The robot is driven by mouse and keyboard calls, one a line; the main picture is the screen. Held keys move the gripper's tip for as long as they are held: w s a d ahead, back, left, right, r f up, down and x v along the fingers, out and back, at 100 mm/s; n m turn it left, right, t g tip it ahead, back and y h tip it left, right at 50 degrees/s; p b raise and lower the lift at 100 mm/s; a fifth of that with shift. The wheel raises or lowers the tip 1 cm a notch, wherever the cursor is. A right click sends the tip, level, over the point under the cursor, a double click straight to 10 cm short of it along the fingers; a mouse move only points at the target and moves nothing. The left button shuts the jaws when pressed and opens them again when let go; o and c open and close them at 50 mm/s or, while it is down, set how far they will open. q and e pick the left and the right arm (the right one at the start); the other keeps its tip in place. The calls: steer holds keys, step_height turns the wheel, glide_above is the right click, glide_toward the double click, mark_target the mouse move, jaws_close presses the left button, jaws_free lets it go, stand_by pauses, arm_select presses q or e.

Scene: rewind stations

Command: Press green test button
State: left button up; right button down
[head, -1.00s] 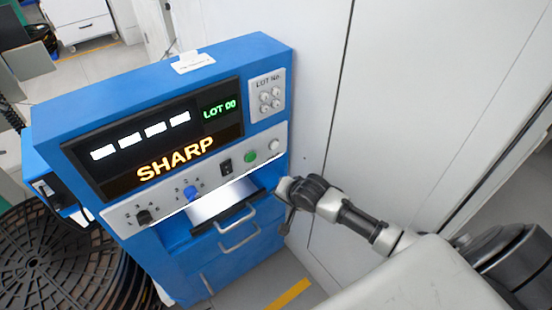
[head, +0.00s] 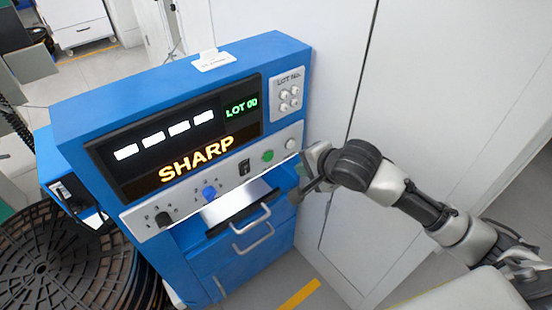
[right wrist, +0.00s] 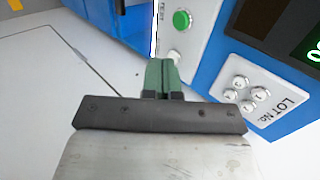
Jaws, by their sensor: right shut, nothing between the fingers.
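The green test button (head: 267,156) is a round button on the white control strip of the blue machine (head: 170,75). It also shows in the right wrist view (right wrist: 182,19), above and slightly right of the fingertips. A white round button (head: 291,144) sits beside it. My right gripper (head: 302,178) is at the machine's right front edge, close to the white button and right of the green one. In the right wrist view its green fingers (right wrist: 161,76) are shut together with nothing between them. They appear apart from the green button. My left gripper is not in view.
A black rocker switch (head: 244,167), a blue knob (head: 209,193) and a black knob (head: 163,219) line the strip. A white wall (head: 340,60) stands close on the right. A black reel (head: 60,260) lies at lower left.

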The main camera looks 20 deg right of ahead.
mark_target(270, 160)
steer(key=x, duration=0.4)
steer(key=w+r+x, duration=0.1)
steer(key=x, duration=0.3)
steer(key=r+x, duration=0.1)
steer(key=x, duration=0.3)
steer(key=shift+w+a+f, duration=0.15)
steer(key=shift+w+a, duration=0.25)
steer(key=shift+w, duration=0.2)
